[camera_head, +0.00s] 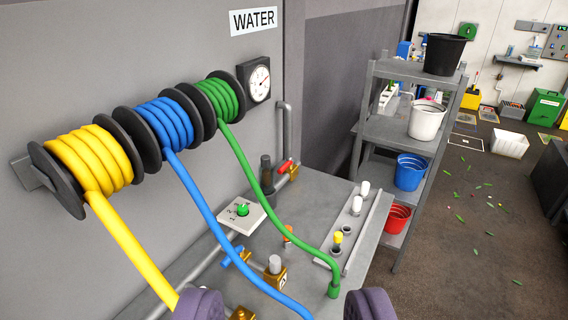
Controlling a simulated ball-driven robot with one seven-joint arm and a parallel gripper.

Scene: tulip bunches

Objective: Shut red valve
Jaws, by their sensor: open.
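A small red valve handle (285,166) sits on a brass fitting of the pipe at the back of the grey bench, by the wall. It is small in view, and I cannot tell whether it is open or shut. My gripper (285,304) shows as two purple-grey fingertips at the bottom edge, wide apart and empty. The red valve is well beyond the fingertips, near the middle of the picture. The green hose (265,178) and blue hose (204,203) run down between the fingertips and the wall.
A yellow hose (128,237) hangs at left from reels under a WATER sign (254,20). A blue handle (236,255), a white plate with a green knob (242,210) and a grey socket rack (353,235) are on the bench. A bucket shelf (384,132) stands right; open floor lies beyond.

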